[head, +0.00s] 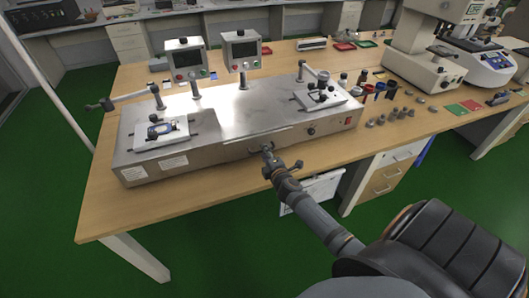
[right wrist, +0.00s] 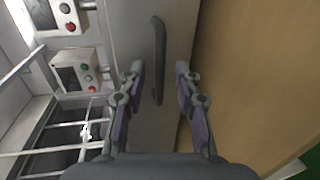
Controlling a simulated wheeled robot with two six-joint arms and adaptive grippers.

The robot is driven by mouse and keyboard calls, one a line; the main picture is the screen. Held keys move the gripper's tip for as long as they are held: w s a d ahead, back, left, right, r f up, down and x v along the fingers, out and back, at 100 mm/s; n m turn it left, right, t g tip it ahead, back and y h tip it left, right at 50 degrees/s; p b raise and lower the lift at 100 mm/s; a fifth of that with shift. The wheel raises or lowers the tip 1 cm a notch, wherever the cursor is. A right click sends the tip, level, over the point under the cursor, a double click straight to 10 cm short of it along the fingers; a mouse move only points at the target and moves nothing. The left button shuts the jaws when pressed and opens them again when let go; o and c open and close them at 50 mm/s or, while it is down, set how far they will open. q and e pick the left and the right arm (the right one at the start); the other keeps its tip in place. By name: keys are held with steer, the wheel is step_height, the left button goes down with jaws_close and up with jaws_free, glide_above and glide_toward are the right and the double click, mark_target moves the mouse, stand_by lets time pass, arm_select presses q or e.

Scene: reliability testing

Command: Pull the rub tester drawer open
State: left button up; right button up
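The rub tester (head: 225,110) is a wide steel machine on the wooden table, with two screens on posts. Its drawer is in the middle of the front, and the steel drawer front (right wrist: 140,25) shows in the right wrist view. A dark bar handle (right wrist: 159,45) is fixed to it. My right gripper (head: 266,150) is at the handle in the head view. In the right wrist view, the fingers of this gripper (right wrist: 159,72) are apart, with the handle between them and visible gaps on both sides. My left gripper is not in view.
Small weights and jars (head: 380,90) stand right of the tester, near a white instrument (head: 425,50). The table's front strip (head: 200,190) is bare. A white drawer cabinet (head: 385,175) stands under the table on the right.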

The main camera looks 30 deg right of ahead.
steer(key=shift+w, duration=0.25)
jaws_close()
stand_by(0.3)
